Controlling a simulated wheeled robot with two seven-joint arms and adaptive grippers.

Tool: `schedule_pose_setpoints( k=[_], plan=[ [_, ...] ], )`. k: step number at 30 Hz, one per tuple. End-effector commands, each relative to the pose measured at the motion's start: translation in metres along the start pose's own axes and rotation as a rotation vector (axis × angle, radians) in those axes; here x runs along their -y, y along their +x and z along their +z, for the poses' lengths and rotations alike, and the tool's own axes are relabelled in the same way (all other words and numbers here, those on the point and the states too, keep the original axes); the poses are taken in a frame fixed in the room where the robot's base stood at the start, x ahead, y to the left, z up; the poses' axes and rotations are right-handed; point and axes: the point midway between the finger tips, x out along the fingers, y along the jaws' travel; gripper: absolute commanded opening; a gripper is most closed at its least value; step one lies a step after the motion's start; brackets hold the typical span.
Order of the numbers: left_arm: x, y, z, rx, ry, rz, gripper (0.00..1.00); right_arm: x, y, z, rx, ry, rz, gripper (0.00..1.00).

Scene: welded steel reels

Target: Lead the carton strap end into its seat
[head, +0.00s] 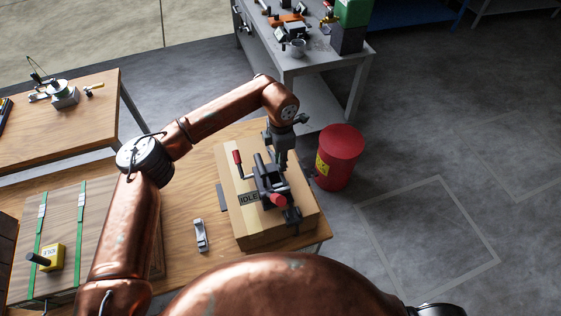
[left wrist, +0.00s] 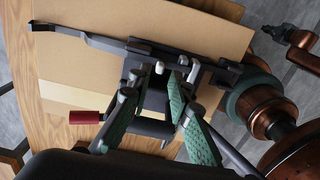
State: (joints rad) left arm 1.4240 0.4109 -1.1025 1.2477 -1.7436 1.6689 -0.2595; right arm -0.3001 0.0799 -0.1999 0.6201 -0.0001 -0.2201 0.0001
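The carton (head: 234,219) lies on the wooden table with a dark strapping tool (head: 268,180) on top. The tool has a red-gripped lever (head: 237,157) and a red knob (head: 278,200). A long dark strap-like strip (left wrist: 85,38) runs from the tool across the carton in the left wrist view; I cannot tell where its end sits. My left gripper (head: 281,163) is low over the tool. In the left wrist view my left gripper (left wrist: 153,82) has its green-padded fingers apart, with tool parts beneath and between them. I cannot make out my right gripper.
A red drum (head: 341,157) stands on the floor right of the carton. A small grey-black device (head: 201,235) lies on the table left of it. A green-strapped wooden case (head: 88,233) with a yellow block (head: 52,257) is at the left. A grey bench (head: 300,64) stands behind.

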Motion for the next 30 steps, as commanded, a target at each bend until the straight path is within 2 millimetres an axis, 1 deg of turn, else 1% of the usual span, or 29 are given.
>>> schedule_pose_setpoints(
  k=[4, 5, 13, 25, 30],
  plan=[
    [-0.0001, 0.0004, -0.0001, 0.000, 0.000, 0.000, 0.18, 0.0001, 0.0002, 0.0001, 0.000, 0.000, 0.000, 0.00],
    [-0.0001, 0.0004, -0.0001, 0.000, 0.000, 0.000, 0.19, 0.0001, 0.0002, 0.0000, 0.000, 0.000, 0.000, 0.00],
    [-0.0001, 0.0005, -0.0001, 0.000, 0.000, 0.000, 0.38, 0.0001, 0.0002, 0.0001, 0.000, 0.000, 0.000, 0.00],
    [0.0000, 0.0005, 0.0000, 0.000, 0.000, 0.000, 0.38, 0.0001, 0.0002, 0.0000, 0.000, 0.000, 0.000, 0.00],
    [0.0000, 0.0005, 0.0000, 0.000, 0.000, 0.000, 0.50, 0.0002, 0.0002, 0.0000, 0.000, 0.000, 0.000, 0.00]
  ],
)
